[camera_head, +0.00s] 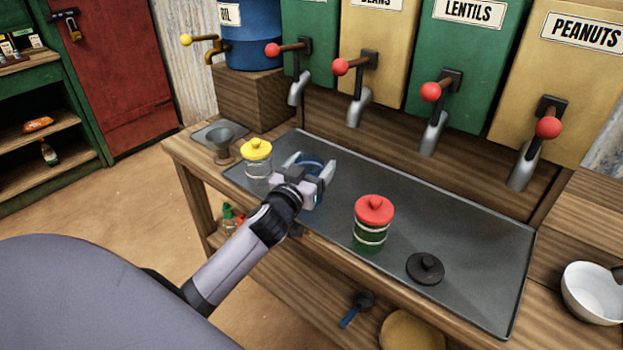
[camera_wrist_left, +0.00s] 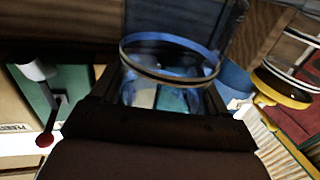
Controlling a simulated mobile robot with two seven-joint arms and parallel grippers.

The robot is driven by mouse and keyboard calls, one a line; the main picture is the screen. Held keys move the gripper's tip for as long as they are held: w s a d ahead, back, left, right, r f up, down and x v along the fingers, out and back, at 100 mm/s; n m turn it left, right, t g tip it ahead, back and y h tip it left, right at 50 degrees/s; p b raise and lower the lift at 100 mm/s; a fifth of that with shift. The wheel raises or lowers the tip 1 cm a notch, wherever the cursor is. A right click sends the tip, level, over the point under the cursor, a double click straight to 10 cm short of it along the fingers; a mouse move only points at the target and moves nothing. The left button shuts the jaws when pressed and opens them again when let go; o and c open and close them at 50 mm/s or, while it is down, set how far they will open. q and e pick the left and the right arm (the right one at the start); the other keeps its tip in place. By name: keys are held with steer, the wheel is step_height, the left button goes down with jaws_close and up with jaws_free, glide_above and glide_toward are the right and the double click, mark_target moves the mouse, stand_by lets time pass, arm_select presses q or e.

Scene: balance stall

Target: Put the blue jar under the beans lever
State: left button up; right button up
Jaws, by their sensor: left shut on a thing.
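My left gripper (camera_head: 311,170) is shut on the blue jar (camera_head: 313,161), a clear glass jar with blue bands, at the left part of the metal tray. The jar also shows between the fingers in the left wrist view (camera_wrist_left: 170,58). The gripper hides much of it, so I cannot tell whether it touches the tray. The beans dispenser (camera_head: 380,50) is the tan box behind, its label partly cut off. Its lever (camera_head: 342,66) has a red knob, with a grey spout (camera_head: 354,112) below. The jar is left of and nearer than this spout. My right gripper is not in view.
The tray (camera_head: 465,215) also holds a yellow-lidded jar (camera_head: 257,160) left of the gripper, a red-lidded jar (camera_head: 373,222) and a black lid (camera_head: 426,268). Lentils (camera_head: 468,60) and peanuts (camera_head: 565,90) dispensers stand to the right. The tray below the beans spout looks clear.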

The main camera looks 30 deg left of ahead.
arm_select(q)
steer(key=shift+f, duration=1.3)
steer(key=shift+f, duration=0.1)
steer(key=shift+f+b, duration=0.15)
steer(key=shift+b, duration=0.2)
steer(key=o, duration=1.3)
steer(key=shift+c, duration=0.2)
